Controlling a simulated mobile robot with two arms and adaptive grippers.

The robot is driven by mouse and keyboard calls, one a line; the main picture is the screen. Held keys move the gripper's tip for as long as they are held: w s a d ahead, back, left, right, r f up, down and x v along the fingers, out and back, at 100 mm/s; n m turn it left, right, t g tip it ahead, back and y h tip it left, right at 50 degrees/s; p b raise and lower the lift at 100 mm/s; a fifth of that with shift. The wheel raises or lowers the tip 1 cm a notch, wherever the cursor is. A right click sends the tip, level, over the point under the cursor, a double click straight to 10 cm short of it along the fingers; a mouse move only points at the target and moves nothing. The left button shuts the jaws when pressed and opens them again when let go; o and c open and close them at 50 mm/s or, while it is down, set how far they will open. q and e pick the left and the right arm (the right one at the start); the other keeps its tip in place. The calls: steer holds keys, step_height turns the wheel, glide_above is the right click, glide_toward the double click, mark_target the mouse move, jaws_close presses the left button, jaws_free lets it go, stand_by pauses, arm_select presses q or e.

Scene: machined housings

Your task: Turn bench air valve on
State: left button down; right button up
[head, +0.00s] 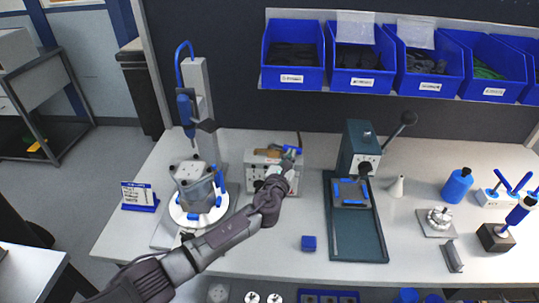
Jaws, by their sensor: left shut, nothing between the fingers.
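A pale grey box unit (257,181) stands at the back of the bench, left of centre. A brownish part and a blue lever-like part (292,149) sit on its top; I take this to be the bench air valve, but its exact lever position is too small to tell. My left gripper (287,168) is shut and empty, in front of the unit's right side and just below the blue part. It hides part of the unit's front. I cannot tell whether it touches the blue part. My right gripper is not in view.
Left of the unit, a metal housing (194,188) sits on a white round base under a blue hanging driver (186,107). A green arbor press (358,225) stands to the right. Blue bins (293,77) hang above.

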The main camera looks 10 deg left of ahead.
arm_select(q)
steer(key=w+n+y, duration=0.1)
steer(key=d+y+b, duration=0.1)
steer(key=shift+w+n+y, duration=0.35)
steer(key=shift+n+y, duration=0.05)
steer(key=shift+a, duration=0.1)
stand_by(0.5)
